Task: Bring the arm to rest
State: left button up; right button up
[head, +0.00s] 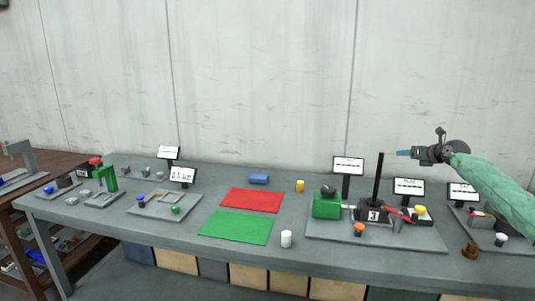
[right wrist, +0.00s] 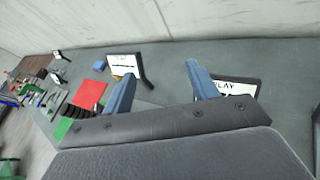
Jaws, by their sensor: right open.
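My right gripper (head: 403,153) is raised above the right part of the grey table (head: 150,228) in the head view, its arm in a green sleeve coming in from the right. It points left and holds nothing. My left gripper does not show in either view.
A tall black post (head: 378,180) stands on a grey board just left of and below the gripper, near a green block (head: 326,205). Display signs (head: 408,187) stand behind. A red mat (head: 252,200), a green mat (head: 236,227) and a white cylinder (head: 286,239) lie mid-table.

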jog(key=s+a+r+m+t+y, duration=0.1)
jog(key=a+r+m+t, duration=0.3)
jog(key=r, duration=0.6)
jog(key=s+a+r+m+t+y, duration=0.15)
jog(key=a+r+t, duration=0.3)
jog(key=r, duration=0.65)
jog(key=s+a+r+m+t+h, duration=0.4)
jog(key=s+r+m+h, duration=0.3)
jog(key=m+h, duration=0.6)
jog(key=s+a+f+m+g+y, duration=0.1)
jog(key=s+a+f+m+g, duration=0.6)
jog(key=f, duration=0.7)
jog(key=s+a+f+m+g+y, duration=0.1)
jog(key=s+a+f+m+g, duration=0.2)
jog(key=s+a+f, duration=0.75)
jog(key=s+f+m+g+y, duration=0.1)
jog(key=s+f+m+g, duration=0.35)
jog(key=f, duration=1.25)
jog(key=s+a+f+g+y, duration=0.1)
jog(key=s+a+f+g, duration=0.2)
jog(key=s+f, duration=0.8)
jog(key=s+a+f+m+g+y, duration=0.1)
jog(key=s+a+f+g+y, duration=0.1)
jog(key=s+f, duration=0.9)
jog(key=s+a+f+m+g+y, duration=0.1)
jog(key=s+a+f+g, duration=0.3)
jog(key=s+f, duration=0.7)
jog(key=s, duration=1)
jog(key=shift+s+f, duration=0.15)
jog(key=shift+s, duration=0.2)
